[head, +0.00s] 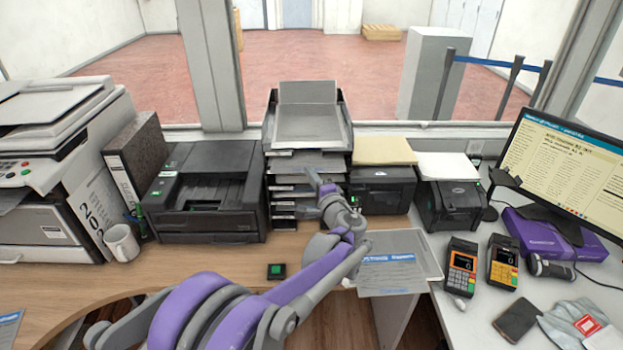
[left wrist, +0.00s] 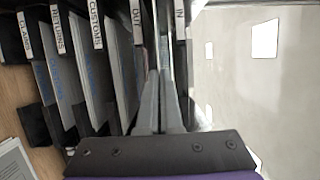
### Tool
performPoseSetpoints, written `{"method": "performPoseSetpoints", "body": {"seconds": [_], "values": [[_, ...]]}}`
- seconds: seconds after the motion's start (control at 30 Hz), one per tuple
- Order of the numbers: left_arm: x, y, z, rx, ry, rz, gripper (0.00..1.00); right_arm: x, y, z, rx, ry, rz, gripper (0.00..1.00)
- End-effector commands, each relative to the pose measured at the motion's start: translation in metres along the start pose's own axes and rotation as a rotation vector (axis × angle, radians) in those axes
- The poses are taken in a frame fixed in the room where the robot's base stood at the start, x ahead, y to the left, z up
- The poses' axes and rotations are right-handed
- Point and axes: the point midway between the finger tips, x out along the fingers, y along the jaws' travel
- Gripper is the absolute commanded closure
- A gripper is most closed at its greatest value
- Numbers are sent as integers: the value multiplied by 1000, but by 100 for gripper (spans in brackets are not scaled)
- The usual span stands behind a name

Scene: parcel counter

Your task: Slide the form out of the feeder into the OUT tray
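The form (head: 303,160), a pale sheet with a blue band, lies in the second level of the tray stack, in the OUT tray. The OUT label (left wrist: 137,22) shows in the left wrist view, left of the fingers. My left gripper (head: 318,182) reaches to the front of the stack at the form's near edge. In the left wrist view the gripper's fingers (left wrist: 161,85) are close together, with a thin pale edge between them that looks like the form. The feeder (head: 207,190) looks like the black machine left of the stack. My right gripper is not in view.
The IN tray (head: 345,125) is directly above. Lower slots are labelled CUSTOMS (left wrist: 97,24), RETURNS (left wrist: 57,28) and CLAIMS. Black printers (head: 383,190) stand close on the right. Another blue-headed sheet (head: 395,275) lies on the counter at front right. The wood counter at front left is mostly clear.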

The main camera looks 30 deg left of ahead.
Motion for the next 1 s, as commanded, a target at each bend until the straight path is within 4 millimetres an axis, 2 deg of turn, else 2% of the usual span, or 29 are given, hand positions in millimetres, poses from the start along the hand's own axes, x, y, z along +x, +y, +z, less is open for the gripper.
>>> {"method": "performPoseSetpoints", "body": {"seconds": [0.33, 0.53, 0.73, 0.77, 0.83, 1.0], "values": [[2, 0, -1, 0, 0, 0, 100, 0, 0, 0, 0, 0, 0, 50], [2, 0, -1, 0, 0, 0, 64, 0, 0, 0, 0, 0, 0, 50], [2, 0, -1, 0, 0, 0, 64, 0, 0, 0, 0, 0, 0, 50], [2, 0, -1, 0, 0, 0, 62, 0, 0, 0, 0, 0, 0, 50], [2, 0, -1, 0, 0, 0, 50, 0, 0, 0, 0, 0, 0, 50], [2, 0, -1, 0, 0, 0, 50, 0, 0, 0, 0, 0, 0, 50]]}}
